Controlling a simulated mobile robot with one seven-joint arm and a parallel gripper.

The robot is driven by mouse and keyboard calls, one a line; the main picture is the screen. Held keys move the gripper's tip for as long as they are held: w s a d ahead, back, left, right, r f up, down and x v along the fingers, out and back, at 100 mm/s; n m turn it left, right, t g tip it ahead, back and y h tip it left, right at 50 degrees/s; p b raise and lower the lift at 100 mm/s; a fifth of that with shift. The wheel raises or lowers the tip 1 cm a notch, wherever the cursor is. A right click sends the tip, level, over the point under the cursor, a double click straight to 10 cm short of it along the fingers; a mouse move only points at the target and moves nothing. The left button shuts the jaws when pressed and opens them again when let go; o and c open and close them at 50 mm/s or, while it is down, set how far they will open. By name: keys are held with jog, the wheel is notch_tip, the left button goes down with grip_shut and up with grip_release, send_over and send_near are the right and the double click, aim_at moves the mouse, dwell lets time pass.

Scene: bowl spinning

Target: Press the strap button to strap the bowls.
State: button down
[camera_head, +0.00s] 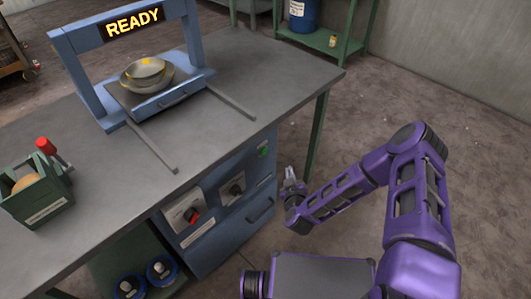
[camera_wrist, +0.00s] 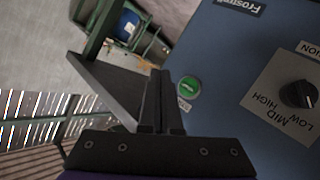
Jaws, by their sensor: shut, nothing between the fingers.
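The strap button is a round green button (camera_head: 263,151) on the front of the blue cabinet (camera_head: 235,232) under the table. It shows in the wrist view (camera_wrist: 189,87) just right of my fingertips, with a small label beside it. My gripper (camera_head: 290,178) is shut and empty, in front of the cabinet; its closed fingers (camera_wrist: 162,76) point toward the panel. I cannot tell the exact gap to the button. The bowls (camera_head: 147,72) are stacked on the blue strapping machine (camera_head: 75,62), under its arch, whose sign (camera_head: 133,23) reads READY.
A red-marked knob (camera_head: 191,215) and a dark knob (camera_head: 236,190) sit on the cabinet left of the button; the dark one shows in the wrist view (camera_wrist: 298,94). A green table leg (camera_head: 317,130) stands right of the cabinet. A green box (camera_head: 36,195) sits on the table.

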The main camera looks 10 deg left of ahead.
aim_at(267, 151)
jog(key=w+a+b, duration=0.2)
jog(key=w+a, duration=0.3)
jog(key=a, duration=0.2)
jog(key=shift+w, duration=0.25)
dwell(2.2)
jog(key=shift+w+a, duration=0.25)
jog(key=shift+a, duration=0.05)
jog(key=shift+w+a+b, duration=0.3)
jog(key=shift+a+b, duration=0.05)
dwell(0.7)
jog(key=shift+s+d, duration=0.1)
dwell(0.3)
jog(key=shift+s+d+p, duration=0.35)
jog(key=shift+s+d, duration=0.1)
jog(key=shift+d, duration=0.1)
jog(key=shift+s+d+p, duration=0.35)
jog(key=shift+s+d, duration=0.45)
jog(key=shift+d, duration=0.2)
jog(key=shift+s+d+p, duration=0.35)
jog(key=shift+s+d, duration=0.4)
jog(key=shift+d, duration=0.25)
